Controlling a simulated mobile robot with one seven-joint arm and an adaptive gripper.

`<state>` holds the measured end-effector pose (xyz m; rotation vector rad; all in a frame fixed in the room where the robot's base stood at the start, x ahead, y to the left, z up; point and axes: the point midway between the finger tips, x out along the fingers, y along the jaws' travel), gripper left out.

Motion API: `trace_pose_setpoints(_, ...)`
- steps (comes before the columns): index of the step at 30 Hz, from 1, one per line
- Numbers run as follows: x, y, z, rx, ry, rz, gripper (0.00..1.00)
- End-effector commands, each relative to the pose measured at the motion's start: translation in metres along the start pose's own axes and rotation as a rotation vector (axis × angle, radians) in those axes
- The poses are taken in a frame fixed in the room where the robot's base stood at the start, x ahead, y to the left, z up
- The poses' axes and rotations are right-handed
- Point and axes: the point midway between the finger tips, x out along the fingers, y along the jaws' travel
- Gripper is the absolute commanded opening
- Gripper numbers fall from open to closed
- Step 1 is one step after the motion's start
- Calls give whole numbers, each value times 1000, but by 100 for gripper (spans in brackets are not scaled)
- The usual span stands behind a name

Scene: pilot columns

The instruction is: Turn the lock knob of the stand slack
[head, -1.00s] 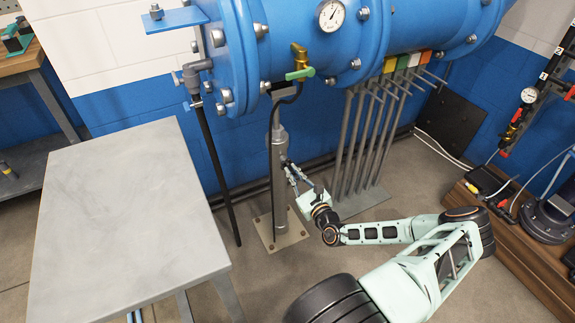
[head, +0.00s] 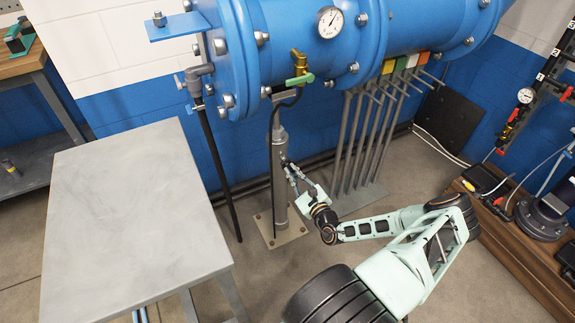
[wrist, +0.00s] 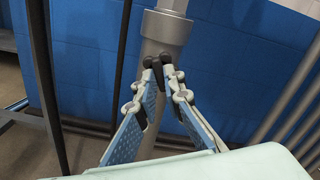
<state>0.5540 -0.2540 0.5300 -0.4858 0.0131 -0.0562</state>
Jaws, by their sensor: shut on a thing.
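The stand (head: 279,185) is a grey upright post on a beige base plate (head: 281,238), below the blue pipe. In the wrist view the post (wrist: 165,28) has a wider collar at the top. The small dark lock knob (wrist: 157,72) sits on the front of the post, just below the collar. My gripper (wrist: 160,66) is shut on the knob, with its fingertips on either side of it. In the head view my gripper (head: 288,167) reaches the post from the right.
A grey table (head: 130,220) stands at the left. Several grey rods (head: 365,140) stand on a plate to the right of the stand. The blue pipe (head: 300,50) with a gauge lies overhead.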

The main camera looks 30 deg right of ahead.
Motion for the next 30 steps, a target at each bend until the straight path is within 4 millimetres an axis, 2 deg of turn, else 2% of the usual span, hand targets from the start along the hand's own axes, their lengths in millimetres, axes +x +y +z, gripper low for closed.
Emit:
trace_pose_setpoints(15, 0, -1, 1, -220, 1, 1, 0)
trace_pose_setpoints(30, 0, 0, 2, -272, 1, 2, 0)
